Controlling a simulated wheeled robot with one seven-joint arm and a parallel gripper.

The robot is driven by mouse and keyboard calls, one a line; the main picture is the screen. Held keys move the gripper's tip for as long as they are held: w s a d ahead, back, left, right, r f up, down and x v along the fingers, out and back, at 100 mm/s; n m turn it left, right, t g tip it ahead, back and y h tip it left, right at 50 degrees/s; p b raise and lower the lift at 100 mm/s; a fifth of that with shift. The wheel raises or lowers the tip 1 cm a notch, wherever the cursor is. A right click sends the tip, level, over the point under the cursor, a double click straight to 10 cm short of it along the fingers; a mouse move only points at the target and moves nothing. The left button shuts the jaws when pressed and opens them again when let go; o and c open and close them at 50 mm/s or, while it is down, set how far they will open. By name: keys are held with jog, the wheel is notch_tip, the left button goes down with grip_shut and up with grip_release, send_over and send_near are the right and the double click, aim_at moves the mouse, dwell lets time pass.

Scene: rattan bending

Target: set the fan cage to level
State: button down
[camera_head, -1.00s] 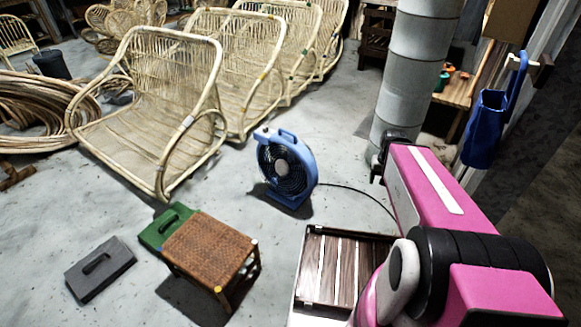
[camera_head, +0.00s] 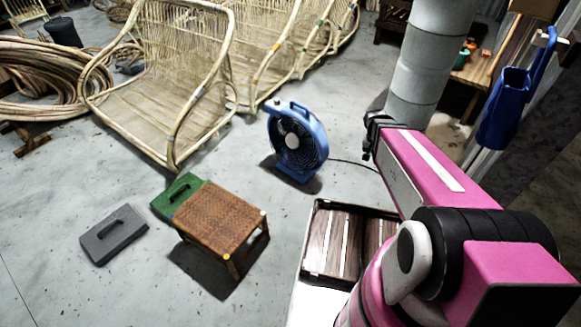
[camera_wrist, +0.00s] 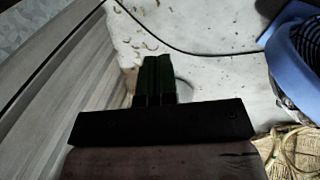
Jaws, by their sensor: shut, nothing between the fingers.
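The blue fan (camera_head: 297,141) stands on the concrete floor at the middle of the head view. Its round cage faces the front left and looks tilted slightly back, with a pale hub at its centre and a handle on top. Part of the blue fan also shows at the right edge of the wrist view (camera_wrist: 285,48). My gripper (camera_wrist: 157,62) shows in the wrist view with its two dark fingers together and nothing between them. It is apart from the fan, to the fan's left in that view. In the head view my arm hides the fingers.
A woven stool (camera_head: 219,215) stands front left of the fan, beside green (camera_head: 178,195) and grey (camera_head: 113,234) cases. A slatted wooden crate (camera_head: 318,279) is near my arm. Rattan chairs (camera_head: 160,85) stand behind. A cable (camera_head: 350,163) runs right from the fan.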

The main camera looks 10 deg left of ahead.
jog(key=w+a+f+m+t+h, duration=0.2)
jog(key=w+a+f+h, duration=0.1)
jog(key=w+a+f, duration=0.55)
jog(key=m+t, duration=0.2)
jog(key=t, duration=0.8)
send_near(292, 166)
jog(key=f+v, duration=0.1)
jog(key=v, duration=0.5)
jog(key=shift+s+a+t, duration=0.2)
jog(key=shift+s+t, duration=0.1)
jog(key=shift+s, duration=0.2)
jog(key=shift+w, duration=0.1)
jog(key=x, duration=1.4)
jog(key=shift+d+r, duration=0.1)
jog(key=shift+d, duration=0.15)
